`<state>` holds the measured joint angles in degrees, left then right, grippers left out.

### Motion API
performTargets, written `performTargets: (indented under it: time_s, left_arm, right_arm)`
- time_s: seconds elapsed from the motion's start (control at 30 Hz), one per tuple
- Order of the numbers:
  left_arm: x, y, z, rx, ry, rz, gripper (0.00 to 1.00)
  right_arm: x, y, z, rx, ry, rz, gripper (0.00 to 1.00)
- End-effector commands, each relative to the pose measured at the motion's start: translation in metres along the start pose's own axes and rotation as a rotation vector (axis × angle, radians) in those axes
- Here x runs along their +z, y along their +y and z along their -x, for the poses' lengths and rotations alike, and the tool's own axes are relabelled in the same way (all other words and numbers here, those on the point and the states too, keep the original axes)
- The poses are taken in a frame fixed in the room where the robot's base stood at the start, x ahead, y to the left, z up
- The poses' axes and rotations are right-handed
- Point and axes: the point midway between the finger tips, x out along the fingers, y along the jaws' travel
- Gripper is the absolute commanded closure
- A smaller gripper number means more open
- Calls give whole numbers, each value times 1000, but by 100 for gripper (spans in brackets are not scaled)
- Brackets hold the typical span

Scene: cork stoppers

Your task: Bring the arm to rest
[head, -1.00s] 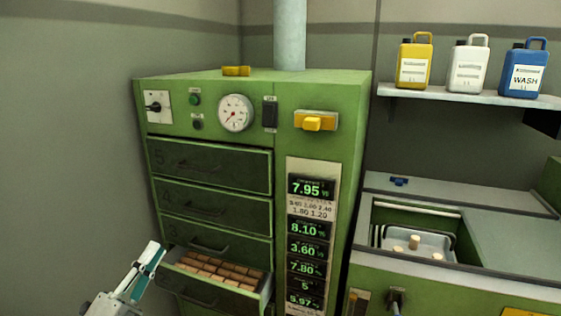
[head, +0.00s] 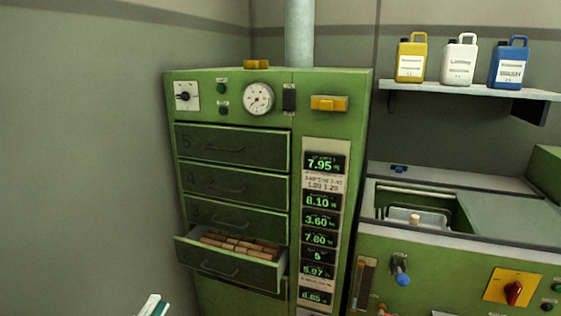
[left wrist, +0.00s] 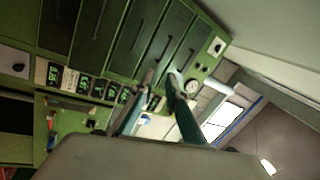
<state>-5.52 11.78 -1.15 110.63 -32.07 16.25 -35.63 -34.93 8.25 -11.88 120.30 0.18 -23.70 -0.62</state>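My left gripper (head: 153,305) shows only as a pale and teal tip at the bottom edge of the head view. In the left wrist view its two teal fingers (left wrist: 160,78) stand apart with nothing seen between them, so it is open and empty. It is clear of the open drawer (head: 222,262), which holds rows of corks (head: 238,247) in the green cabinet (head: 335,125). The rest of the left arm is hidden below the head view. My right gripper is in neither view.
To the right is a green machine (head: 440,262) with a recessed basin holding a cork (head: 414,220). Yellow (head: 411,60), white (head: 459,60) and blue (head: 508,64) jugs stand on a shelf (head: 470,90). The space before the left wall looks clear.

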Motion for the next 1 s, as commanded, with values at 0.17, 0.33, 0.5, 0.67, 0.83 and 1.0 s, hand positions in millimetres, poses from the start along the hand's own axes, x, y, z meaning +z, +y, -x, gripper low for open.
performTargets:
  time_s: [0.17, 0.33, 0.5, 0.67, 0.83, 1.0]
  left_arm:
    - [-5, 91, 69, 183, -155, 311, 86]
    - [-23, 158, 137, 347, -328, 603, 86]
    - [-48, 205, 200, 486, -494, 843, 86]
    - [-75, 236, 254, 601, -647, 1033, 86]
    - [-82, 205, 234, 564, -622, 1046, 86]
    - [-84, 187, 226, 547, -618, 1041, 86]
  right_arm:
    - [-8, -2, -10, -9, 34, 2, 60]
    - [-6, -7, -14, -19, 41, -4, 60]
    - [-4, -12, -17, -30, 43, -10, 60]
    - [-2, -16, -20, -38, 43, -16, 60]
    - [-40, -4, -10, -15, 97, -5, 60]
    - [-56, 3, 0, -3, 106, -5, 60]
